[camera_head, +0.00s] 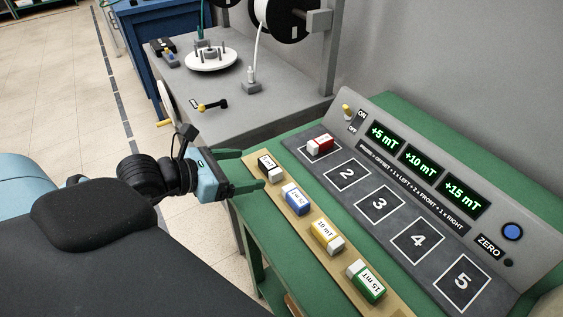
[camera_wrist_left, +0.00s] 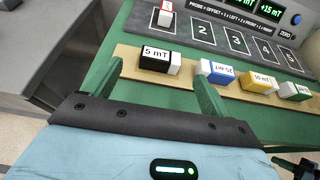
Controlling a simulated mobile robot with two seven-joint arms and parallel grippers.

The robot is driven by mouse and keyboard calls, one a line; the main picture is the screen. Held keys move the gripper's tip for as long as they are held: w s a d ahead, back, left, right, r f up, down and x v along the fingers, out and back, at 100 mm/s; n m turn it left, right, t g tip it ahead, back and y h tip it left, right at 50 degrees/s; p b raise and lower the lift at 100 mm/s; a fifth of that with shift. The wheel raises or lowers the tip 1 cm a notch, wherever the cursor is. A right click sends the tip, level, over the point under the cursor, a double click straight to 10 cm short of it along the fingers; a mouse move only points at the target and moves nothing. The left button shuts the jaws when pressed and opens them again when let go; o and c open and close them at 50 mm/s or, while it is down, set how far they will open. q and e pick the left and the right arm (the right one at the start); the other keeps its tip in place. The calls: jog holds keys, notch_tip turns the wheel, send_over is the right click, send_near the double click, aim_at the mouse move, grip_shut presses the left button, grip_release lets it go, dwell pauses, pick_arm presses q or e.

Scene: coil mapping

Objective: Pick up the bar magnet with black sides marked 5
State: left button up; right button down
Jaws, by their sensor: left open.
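The bar magnet with black sides (camera_head: 268,167) lies on the tan strip at its far left end, its white top reading 5 mT. It also shows in the left wrist view (camera_wrist_left: 158,60), just ahead of the fingertips. My left gripper (camera_head: 252,168) is open, with its green fingers close to the black magnet in the head view. In the left wrist view the fingers (camera_wrist_left: 157,78) stand apart, and the magnet lies beyond the gap between them, not visibly gripped.
Blue (camera_head: 297,199), yellow (camera_head: 327,236) and green (camera_head: 366,281) magnets lie along the tan strip (camera_head: 347,259). A red magnet (camera_head: 320,144) sits on the first square of the dark numbered panel (camera_head: 400,215). A grey bench (camera_head: 240,98) with spools stands behind.

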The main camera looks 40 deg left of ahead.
aim_at(267, 166)
pick_arm(q)
jog(key=shift+w+d+f, duration=0.1)
jog(key=shift+w+f, duration=0.05)
jog(key=shift+w, duration=0.15)
jog(key=shift+x, duration=0.8)
pick_arm(e)
jog(key=shift+s+a, duration=0.15)
jog(key=shift+s, duration=0.05)
pick_arm(q)
jog(key=x, duration=0.3)
jog(key=shift+w+d+p, duration=0.2)
jog(key=shift+w+p, duration=0.15)
jog(key=shift+p, duration=0.05)
jog(key=shift+w+d+f, duration=0.3)
jog(key=shift+w, duration=0.25)
pick_arm(e)
jog(key=shift+w+r, duration=0.35)
jog(key=shift+r, duration=0.15)
